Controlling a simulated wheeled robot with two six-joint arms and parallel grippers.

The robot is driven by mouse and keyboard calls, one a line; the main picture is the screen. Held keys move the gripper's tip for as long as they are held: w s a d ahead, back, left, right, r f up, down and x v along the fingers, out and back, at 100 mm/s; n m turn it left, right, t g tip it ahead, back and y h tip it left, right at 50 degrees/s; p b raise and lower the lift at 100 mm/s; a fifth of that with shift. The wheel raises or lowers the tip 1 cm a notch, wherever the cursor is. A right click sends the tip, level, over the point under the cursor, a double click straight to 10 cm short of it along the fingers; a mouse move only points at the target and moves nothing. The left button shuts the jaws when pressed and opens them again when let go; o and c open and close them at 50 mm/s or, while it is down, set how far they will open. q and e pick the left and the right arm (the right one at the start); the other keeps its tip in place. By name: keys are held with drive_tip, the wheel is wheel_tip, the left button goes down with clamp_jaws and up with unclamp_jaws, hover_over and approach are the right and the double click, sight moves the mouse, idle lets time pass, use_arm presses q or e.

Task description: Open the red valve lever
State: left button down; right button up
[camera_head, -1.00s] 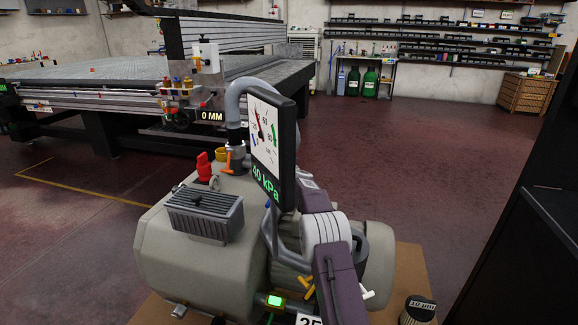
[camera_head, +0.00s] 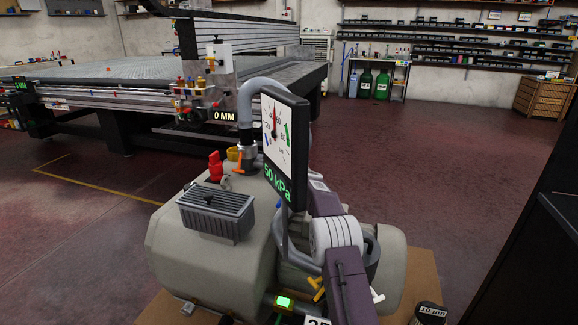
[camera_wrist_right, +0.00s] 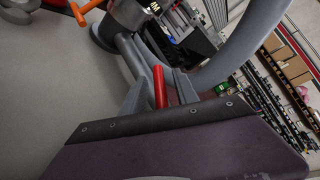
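The red valve lever (camera_wrist_right: 159,87) shows in the right wrist view as a short red bar near the foot of the grey hose. My right gripper (camera_wrist_right: 158,80) has its grey fingers close on either side of it and looks shut on it. In the head view the gauge panel (camera_head: 283,150) hides my right fingertips and the lever. The gauge reads 50 kPa in green digits. My left gripper is in neither view.
The grey pump (camera_head: 200,255) carries a ribbed box (camera_head: 215,208), a red knob (camera_head: 215,166) and an orange lever (camera_head: 240,162). A grey hose (camera_head: 262,84) arches behind the gauge. The grid table (camera_head: 130,75) stands behind. A dark cabinet is at right.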

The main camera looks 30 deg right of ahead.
drive_tip(key=b+v, duration=0.7)
drive_tip(key=shift+s, duration=0.35)
drive_tip(key=shift+s+a+r+b, duration=0.2)
drive_tip(key=shift+s+b, duration=0.1)
drive_tip(key=shift+s, duration=0.3)
